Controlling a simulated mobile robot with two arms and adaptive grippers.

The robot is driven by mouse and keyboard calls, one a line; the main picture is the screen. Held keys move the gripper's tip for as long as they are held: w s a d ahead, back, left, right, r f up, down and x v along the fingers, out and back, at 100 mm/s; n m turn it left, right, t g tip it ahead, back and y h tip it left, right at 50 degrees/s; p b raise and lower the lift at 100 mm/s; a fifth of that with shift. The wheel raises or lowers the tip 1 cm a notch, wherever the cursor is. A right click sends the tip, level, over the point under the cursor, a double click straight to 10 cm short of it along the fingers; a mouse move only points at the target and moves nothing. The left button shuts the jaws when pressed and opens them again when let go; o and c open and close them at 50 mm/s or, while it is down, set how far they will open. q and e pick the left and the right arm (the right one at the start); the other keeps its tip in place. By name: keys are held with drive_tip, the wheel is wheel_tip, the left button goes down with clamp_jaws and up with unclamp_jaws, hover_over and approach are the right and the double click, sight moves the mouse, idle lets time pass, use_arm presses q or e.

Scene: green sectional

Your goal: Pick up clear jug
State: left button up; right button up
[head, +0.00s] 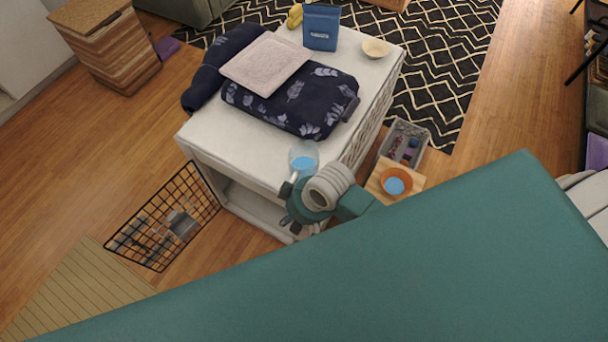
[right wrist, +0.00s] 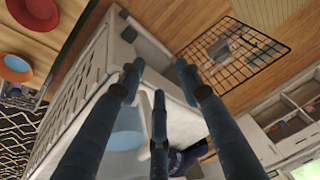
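The clear jug (head: 303,158), with blue showing in its lower part, stands at the near corner of the white table (head: 240,153). My right gripper (head: 289,205) is just in front of the jug in the head view, beside the table's near edge. In the right wrist view its dark fingers (right wrist: 158,88) are spread apart with nothing held between them. A pale blue round shape (right wrist: 126,138), which looks like the jug, shows partly behind the fingers there. My left gripper is not in view.
A dark floral bag (head: 300,105), a pink folded cloth (head: 266,63), a blue box (head: 321,27) and a cream bowl (head: 375,48) are on the table. A black wire basket (head: 165,220) and a wooden stand with an orange bowl (head: 396,181) flank it.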

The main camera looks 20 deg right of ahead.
sight(301, 177)
drive_tip(key=w+a+r+n+g, duration=0.1)
drive_tip(key=w+a+r+n, duration=0.2)
drive_tip(key=w+a+r, duration=0.15)
drive_tip(key=d+r+h, duration=0.1)
drive_tip(key=d, duration=0.1)
drive_tip(key=w+d+r+g+h, duration=0.1)
drive_tip(key=d+r, duration=0.1)
drive_tip(key=w+d+r+n, duration=0.1)
drive_tip(key=d, duration=0.1)
drive_tip(key=shift+d+r+g+h+b, duration=0.15)
drive_tip(key=shift+r+g+h+b, duration=0.15)
drive_tip(key=shift+h, duration=0.1)
drive_tip(key=shift+d+f, duration=0.1)
drive_tip(key=shift+f, duration=0.3)
wheel_tip(301, 177, down, 4)
drive_tip(key=shift+r, duration=0.15)
drive_tip(key=shift+w+d+f+p, duration=0.15)
drive_tip(key=shift+f+p, duration=0.2)
drive_tip(key=shift+f, duration=1.2)
drive_tip(key=shift+w+a+f+p, duration=0.1)
drive_tip(key=shift+f+p, duration=0.25)
drive_tip(key=shift+f, duration=1.15)
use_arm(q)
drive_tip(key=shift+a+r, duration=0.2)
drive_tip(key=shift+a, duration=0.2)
use_arm(e)
clamp_jaws()
drive_tip(key=shift+r, duration=0.1)
